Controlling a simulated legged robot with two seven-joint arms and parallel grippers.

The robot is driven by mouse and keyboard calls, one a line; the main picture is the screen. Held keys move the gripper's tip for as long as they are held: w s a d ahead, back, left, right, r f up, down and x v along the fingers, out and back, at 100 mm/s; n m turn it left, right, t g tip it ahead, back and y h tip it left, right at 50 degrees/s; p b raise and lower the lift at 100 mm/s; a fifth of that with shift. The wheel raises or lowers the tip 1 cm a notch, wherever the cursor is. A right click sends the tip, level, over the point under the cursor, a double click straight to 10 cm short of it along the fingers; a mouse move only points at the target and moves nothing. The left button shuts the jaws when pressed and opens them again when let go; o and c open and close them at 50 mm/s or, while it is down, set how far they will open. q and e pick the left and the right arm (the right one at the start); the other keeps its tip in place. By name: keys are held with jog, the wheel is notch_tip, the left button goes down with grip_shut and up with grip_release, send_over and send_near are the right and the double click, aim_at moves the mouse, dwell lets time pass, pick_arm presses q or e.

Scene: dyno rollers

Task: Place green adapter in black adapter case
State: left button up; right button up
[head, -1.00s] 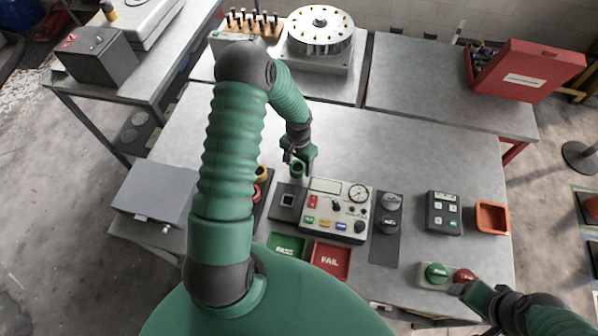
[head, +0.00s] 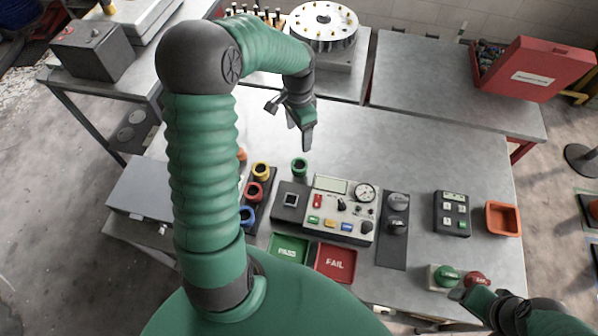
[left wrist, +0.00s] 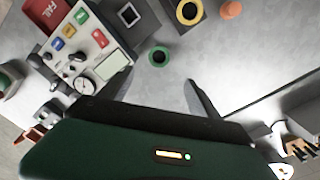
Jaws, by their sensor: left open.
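The green adapter (head: 299,168), a short ring-shaped piece, stands upright on the grey table behind the control panel. It also shows in the left wrist view (left wrist: 159,57). My left gripper (head: 289,126) is open and empty, above and behind the adapter. In the left wrist view, its two spread fingers (left wrist: 158,92) are apart from the adapter. A long black holder, seemingly the adapter case (head: 270,188), carries yellow, red and blue adapters; my left arm hides part of it. My right gripper (head: 468,294) is by the green and red buttons; its jaws are unclear.
The control panel (head: 342,208) and a black block with a square socket (head: 291,201) stand near the adapter. Green PASS (head: 289,248) and red FAIL (head: 336,264) trays lie in front. An orange piece (left wrist: 231,9) stands beyond the yellow adapter. The table's back right is clear.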

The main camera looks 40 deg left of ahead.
pick_arm(q)
jog(key=f+m+b, duration=0.2)
jog(key=m+b, duration=0.4)
jog(key=m, duration=0.6)
jog(key=m+b, duration=0.2)
jog(key=m, duration=0.2)
send_over(299, 166)
jog(key=f, duration=1)
jog(key=shift+s+f, duration=0.15)
jog(key=shift+s, duration=0.2)
jog(key=f, duration=0.3)
jog(key=f+b, duration=0.1)
jog(key=f, duration=0.1)
jog(key=shift+w+d+f, duration=0.2)
jog(key=shift+w+f, duration=0.05)
jog(key=shift+w, duration=0.1)
jog(key=shift+a+f, duration=0.1)
jog(key=shift+c, duration=0.4)
jog(key=shift+c, duration=1.2)
jog(key=c, duration=1.1)
